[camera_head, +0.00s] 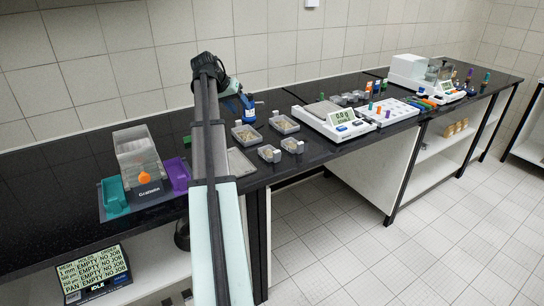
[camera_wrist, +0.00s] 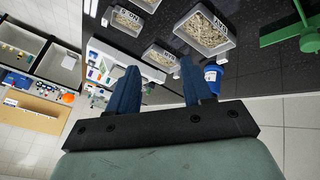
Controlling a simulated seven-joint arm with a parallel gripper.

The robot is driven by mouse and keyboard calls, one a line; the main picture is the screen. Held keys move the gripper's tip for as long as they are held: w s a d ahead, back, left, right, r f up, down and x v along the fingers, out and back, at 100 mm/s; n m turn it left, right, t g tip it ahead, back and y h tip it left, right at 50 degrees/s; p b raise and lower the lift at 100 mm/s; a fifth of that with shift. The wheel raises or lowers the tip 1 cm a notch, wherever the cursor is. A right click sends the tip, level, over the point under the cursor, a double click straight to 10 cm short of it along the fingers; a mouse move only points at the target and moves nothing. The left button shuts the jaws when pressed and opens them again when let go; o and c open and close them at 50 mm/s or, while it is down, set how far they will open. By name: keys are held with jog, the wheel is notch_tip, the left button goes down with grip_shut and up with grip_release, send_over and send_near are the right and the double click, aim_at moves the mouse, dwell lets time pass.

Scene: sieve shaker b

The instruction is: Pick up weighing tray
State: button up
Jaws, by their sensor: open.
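Several small grey trays with pale grains stand on the black bench in the head view: one back left (camera_head: 247,135), one back right (camera_head: 285,124), and two smaller ones in front (camera_head: 269,153) (camera_head: 292,146). I cannot tell which is the weighing tray. An empty shallow grey tray (camera_head: 240,162) lies partly hidden behind my arm. In the wrist view, grain-filled trays with label tags (camera_wrist: 205,30) (camera_wrist: 128,20) lie beyond the fingertips. A smaller one (camera_wrist: 160,58) shows between the fingers. My gripper (camera_wrist: 159,66) is open, with nothing between its fingers, apart from the trays.
A blue-labelled bottle (camera_head: 248,107) stands behind the trays and shows by the right finger (camera_wrist: 213,76). A white balance (camera_head: 335,122) is right of the trays. A clear-topped shaker (camera_head: 138,155) stands left between teal (camera_head: 114,195) and purple (camera_head: 177,175) bins.

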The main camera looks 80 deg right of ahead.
aim_at(277, 151)
jog(key=s+f+m+t+y, duration=0.2)
jog(key=s+f+m+y, duration=0.15)
jog(key=s, duration=0.35)
jog(key=s+f+m+t+y, duration=0.2)
jog(key=s+m, duration=0.3)
jog(key=s, duration=0.2)
jog(key=f, duration=1.2)
jog(key=shift+d+f, duration=0.2)
jog(key=shift+f, duration=0.1)
jog(key=shift+c, duration=0.5)
grip_shut()
